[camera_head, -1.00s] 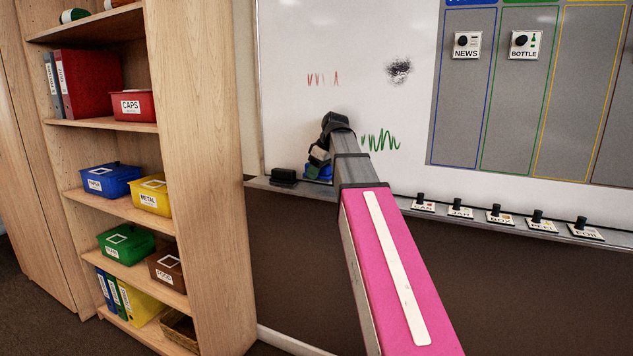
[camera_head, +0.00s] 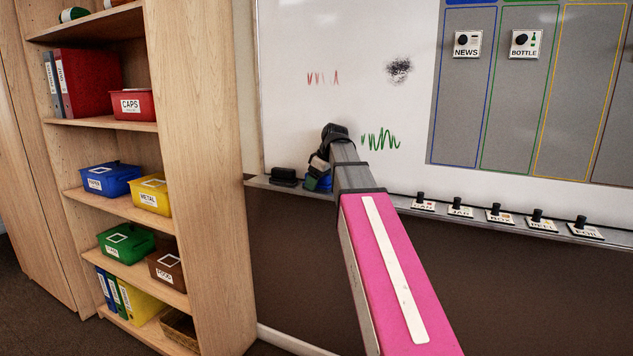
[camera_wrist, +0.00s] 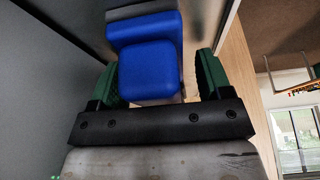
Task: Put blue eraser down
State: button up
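The blue eraser (camera_wrist: 148,72) is between the two green fingers of my gripper (camera_wrist: 158,62) in the wrist view. A gap shows between the eraser and the right finger, and the left finger is close beside it. The fingers look open around it. In the head view, my gripper (camera_head: 318,182) is low at the whiteboard's tray (camera_head: 400,203), and a little of the blue eraser (camera_head: 326,183) shows there. My arm partly hides it. The eraser appears to be at the tray; its contact underneath is hidden.
A dark eraser (camera_head: 283,177) sits on the tray just left of my gripper. Labelled magnets (camera_head: 460,211) line the tray to the right. A wooden shelf (camera_head: 205,150) with bins stands at the left. The whiteboard (camera_head: 300,40) has red, black and green marks.

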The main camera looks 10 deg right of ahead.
jog(key=v, duration=1.1)
jog(key=shift+w+a+r, duration=0.1)
jog(key=shift+a, duration=0.25)
